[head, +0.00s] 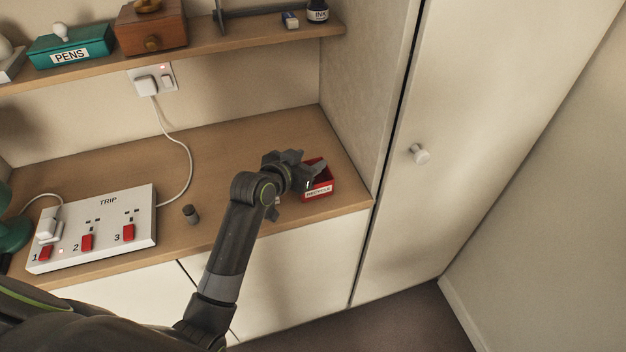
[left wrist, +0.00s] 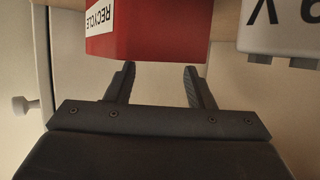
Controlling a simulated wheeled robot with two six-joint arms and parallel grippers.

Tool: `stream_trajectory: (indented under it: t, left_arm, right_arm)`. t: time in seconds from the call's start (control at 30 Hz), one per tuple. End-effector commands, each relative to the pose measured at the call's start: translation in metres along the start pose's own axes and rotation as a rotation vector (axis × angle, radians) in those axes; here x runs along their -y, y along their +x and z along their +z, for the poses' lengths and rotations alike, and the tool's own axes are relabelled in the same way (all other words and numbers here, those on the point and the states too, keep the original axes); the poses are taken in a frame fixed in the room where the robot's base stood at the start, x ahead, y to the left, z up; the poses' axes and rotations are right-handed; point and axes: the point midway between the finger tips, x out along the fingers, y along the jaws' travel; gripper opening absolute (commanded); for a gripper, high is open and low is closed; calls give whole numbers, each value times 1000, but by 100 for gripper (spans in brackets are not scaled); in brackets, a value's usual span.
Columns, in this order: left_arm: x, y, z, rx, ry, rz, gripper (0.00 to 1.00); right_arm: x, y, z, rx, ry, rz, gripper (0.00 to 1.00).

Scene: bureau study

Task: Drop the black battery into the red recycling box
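The red recycling box (head: 327,184) stands near the right front corner of the desk, its "RECYCLE" label facing me. It also shows upside down in the left wrist view (left wrist: 155,45). My left gripper (head: 308,165) is over the box's upper left part and hides some of it. In the left wrist view its two fingers (left wrist: 160,83) are apart with nothing between them. The box's inside is mostly hidden. My right gripper is out of view.
A white "TRIP" switch box (head: 108,222) with red switches lies on the left of the desk (head: 240,135). A pale block (left wrist: 280,35) with cropped, upside-down lettering shows in the left wrist view. A tall cupboard (head: 480,130) borders the desk's right. A shelf (head: 225,42) runs above.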

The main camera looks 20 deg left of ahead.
Motion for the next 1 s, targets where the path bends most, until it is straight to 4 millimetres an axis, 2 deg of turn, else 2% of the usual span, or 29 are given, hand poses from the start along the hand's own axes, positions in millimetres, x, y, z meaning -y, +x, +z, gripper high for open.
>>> stream_trajectory:
  t: [0.23, 0.37, 0.67, 1.0]
  left_arm:
    - [0, -2, 1, 1, 0, 0, 48]
    - [0, -13, 1, 0, 1, -1, 48]
    - [0, -64, 2, 0, 2, -1, 48]
    - [1, -129, 1, 0, 4, -2, 48]
  right_arm:
    - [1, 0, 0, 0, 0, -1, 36]
    - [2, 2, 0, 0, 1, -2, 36]
    - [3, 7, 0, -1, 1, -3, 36]
    - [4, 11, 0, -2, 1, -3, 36]
